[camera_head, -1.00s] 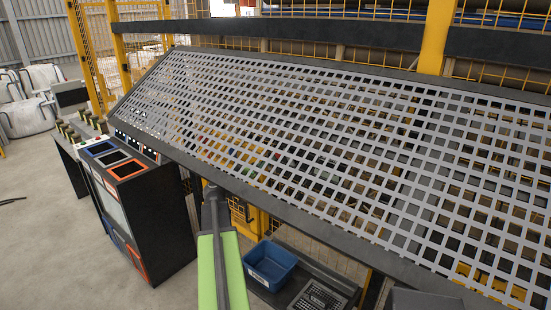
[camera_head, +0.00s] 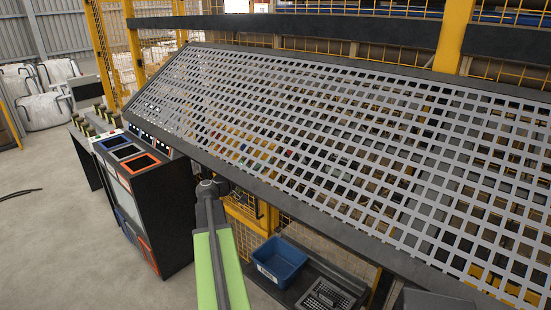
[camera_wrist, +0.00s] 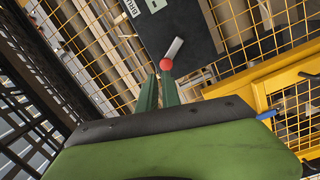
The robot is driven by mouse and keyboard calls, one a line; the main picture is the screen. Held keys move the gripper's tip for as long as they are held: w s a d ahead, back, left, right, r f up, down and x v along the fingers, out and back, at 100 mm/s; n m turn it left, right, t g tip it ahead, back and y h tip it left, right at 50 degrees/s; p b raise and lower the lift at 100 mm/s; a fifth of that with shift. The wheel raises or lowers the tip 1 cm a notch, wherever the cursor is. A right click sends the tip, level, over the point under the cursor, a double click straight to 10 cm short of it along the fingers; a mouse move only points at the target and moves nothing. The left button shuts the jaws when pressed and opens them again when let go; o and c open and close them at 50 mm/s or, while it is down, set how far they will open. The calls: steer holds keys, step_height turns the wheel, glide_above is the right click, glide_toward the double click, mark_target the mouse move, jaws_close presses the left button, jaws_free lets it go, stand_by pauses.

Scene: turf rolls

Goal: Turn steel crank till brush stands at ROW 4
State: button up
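In the wrist view, the steel crank (camera_wrist: 174,48) is a short pale bar on a dark panel (camera_wrist: 188,22), with a red ball knob (camera_wrist: 166,64) at its near end. My gripper (camera_wrist: 160,77) has two dark green fingers with a narrow gap between them. The fingertips point at the knob and lie just short of it in the picture. I cannot tell whether they touch it. Part of a label reading "BRU" (camera_wrist: 131,8) shows on the panel. The brush and the row marks cannot be made out. In the head view my gripper is hidden.
A large sloping perforated grey screen (camera_head: 340,140) fills the head view. A blue bin (camera_head: 276,262) stands below it. A dark cabinet (camera_head: 165,220) with framed openings stands left. Yellow mesh fencing (camera_wrist: 225,30) lies behind the panel. Open floor (camera_head: 45,220) lies at the left.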

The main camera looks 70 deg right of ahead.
steer(key=w+d+n, duration=0.1)
steer(key=w+d+f+n+g+b, duration=0.1)
steer(key=w+d+n, duration=0.1)
steer(key=w+d+n+b, duration=0.1)
steer(key=d, duration=0.1)
steer(key=shift+w+f+g+y, duration=0.2)
steer(key=shift+f+g+y, duration=0.2)
jaws_close()
steer(key=w+d+f+n+b, duration=0.1)
steer(key=w+d+f+b, duration=0.1)
steer(key=w, duration=0.1)
steer(key=s+d+r+p, duration=0.2)
steer(key=s+d, duration=0.3)
steer(key=s, duration=0.4)
steer(key=shift+d+r, duration=0.25)
steer(key=shift+d, duration=0.05)
